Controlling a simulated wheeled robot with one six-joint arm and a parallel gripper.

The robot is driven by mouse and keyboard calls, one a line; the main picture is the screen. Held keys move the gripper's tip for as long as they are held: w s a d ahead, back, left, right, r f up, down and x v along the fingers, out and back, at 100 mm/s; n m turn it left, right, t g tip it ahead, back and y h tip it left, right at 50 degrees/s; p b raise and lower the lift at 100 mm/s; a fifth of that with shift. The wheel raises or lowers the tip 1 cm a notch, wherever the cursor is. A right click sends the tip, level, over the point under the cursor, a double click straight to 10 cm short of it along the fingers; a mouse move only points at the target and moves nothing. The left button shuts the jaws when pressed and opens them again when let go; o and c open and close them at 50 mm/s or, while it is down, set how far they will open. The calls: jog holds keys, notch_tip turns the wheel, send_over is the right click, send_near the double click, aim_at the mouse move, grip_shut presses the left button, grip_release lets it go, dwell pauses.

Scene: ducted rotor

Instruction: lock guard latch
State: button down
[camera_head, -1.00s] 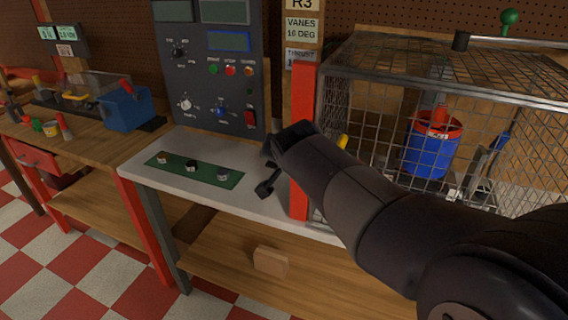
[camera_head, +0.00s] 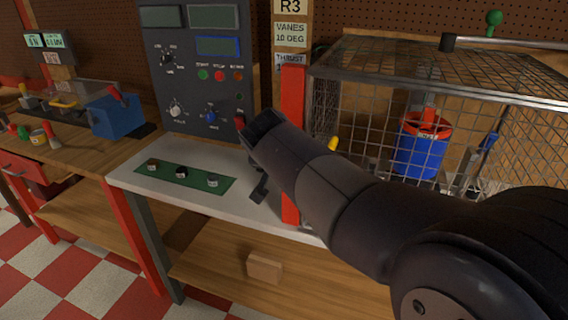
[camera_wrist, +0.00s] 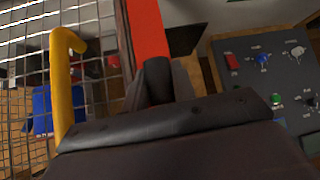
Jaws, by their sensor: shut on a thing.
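The wire guard cage (camera_head: 385,110) stands on the right of the bench with a red post (camera_head: 292,150) at its left edge. A yellow handle (camera_head: 332,143) sits at the cage's side and shows large in the wrist view (camera_wrist: 66,85). My gripper (camera_wrist: 158,82) is at the red post (camera_wrist: 147,30). Its fingers are shut on a dark rounded piece (camera_wrist: 157,76), which seems to be the guard latch. In the head view my arm hides the grip. A dark piece (camera_head: 259,188) hangs below my wrist; I cannot tell what it is.
A control panel (camera_head: 200,75) with knobs and buttons stands behind, left of the post. A green board (camera_head: 185,180) with several small parts lies on the white bench top (camera_head: 130,180). A blue box (camera_head: 117,117) is farther left. A blue cylinder (camera_head: 420,160) is inside the cage.

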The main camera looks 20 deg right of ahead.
jog(key=c, duration=1.2)
grip_release()
jog(key=shift+o, duration=0.2)
jog(key=v, duration=1.1)
jog(key=shift+f, duration=0.1)
jog(key=x, duration=1.1)
